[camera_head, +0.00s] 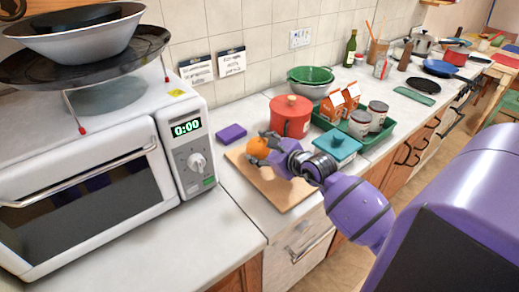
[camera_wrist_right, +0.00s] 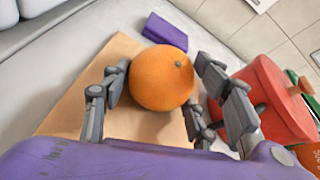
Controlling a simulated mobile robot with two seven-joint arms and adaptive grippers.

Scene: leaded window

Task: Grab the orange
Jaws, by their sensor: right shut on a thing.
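The orange (camera_head: 257,147) is over the wooden board (camera_head: 283,192) on the counter, and my right gripper (camera_head: 266,147) is around it. Whether the orange touches the board (camera_wrist_right: 62,120) cannot be told. My left gripper is not in view.
A red pot (camera_head: 290,117) stands close behind the right gripper, and a teal lidded dish (camera_head: 338,148) stands to its right. A purple block (camera_head: 231,133) lies behind the board. A white microwave (camera_head: 95,170) stands at the left. A green tray (camera_head: 372,138) holds jars.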

